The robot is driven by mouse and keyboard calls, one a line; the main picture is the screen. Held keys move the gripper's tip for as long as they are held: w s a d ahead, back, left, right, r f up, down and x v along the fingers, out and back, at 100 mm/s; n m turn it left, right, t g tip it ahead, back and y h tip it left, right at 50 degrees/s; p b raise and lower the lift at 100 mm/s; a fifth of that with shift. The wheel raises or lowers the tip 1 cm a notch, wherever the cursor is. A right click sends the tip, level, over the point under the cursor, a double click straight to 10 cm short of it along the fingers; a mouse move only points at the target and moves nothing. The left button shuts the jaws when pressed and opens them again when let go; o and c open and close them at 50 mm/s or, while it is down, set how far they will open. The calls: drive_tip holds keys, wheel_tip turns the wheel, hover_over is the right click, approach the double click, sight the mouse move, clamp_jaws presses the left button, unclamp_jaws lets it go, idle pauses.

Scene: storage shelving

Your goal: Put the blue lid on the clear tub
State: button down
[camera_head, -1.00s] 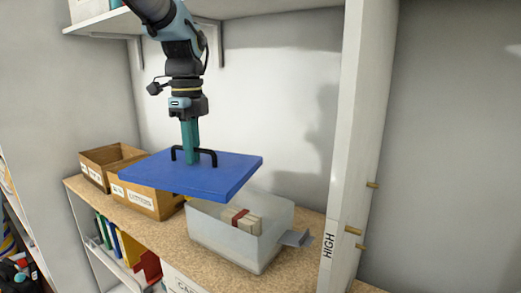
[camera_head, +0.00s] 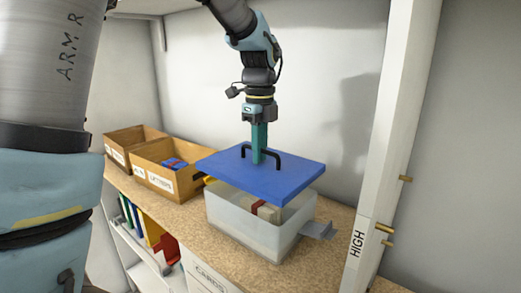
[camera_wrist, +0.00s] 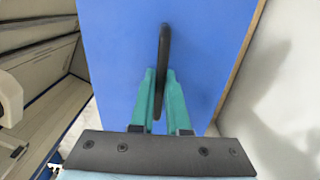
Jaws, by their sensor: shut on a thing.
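The blue lid (camera_head: 268,181) is a flat square board with a black bar handle (camera_head: 277,157) on top. My gripper (camera_head: 259,158) is shut on the handle; the wrist view shows its green fingers (camera_wrist: 160,100) on either side of the handle. The lid hangs just above the clear tub (camera_head: 245,224), slightly tilted, with a gap visible along the front. Whether any edge touches the tub's rim, I cannot tell. The tub stands on the shelf and holds pale bundled contents with a red band (camera_head: 258,207). The tub's back rim is hidden under the lid.
Two cardboard boxes (camera_head: 168,180) stand left of the tub, the nearer holding blue and red items. A grey tab (camera_head: 318,229) sticks out at the tub's right. A white post marked HIGH (camera_head: 375,200) stands to the right, with brass pegs. Folders (camera_head: 140,222) sit below.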

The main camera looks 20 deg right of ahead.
wheel_tip(320, 180, down, 7)
drive_tip(key=b, duration=0.3)
idle(0.8)
drive_tip(key=c, duration=0.8)
unclamp_jaws()
wheel_tip(320, 180, up, 11)
drive_tip(key=shift+f+b, duration=0.1)
drive_tip(key=shift+b, duration=1)
drive_tip(key=shift+f, duration=0.1)
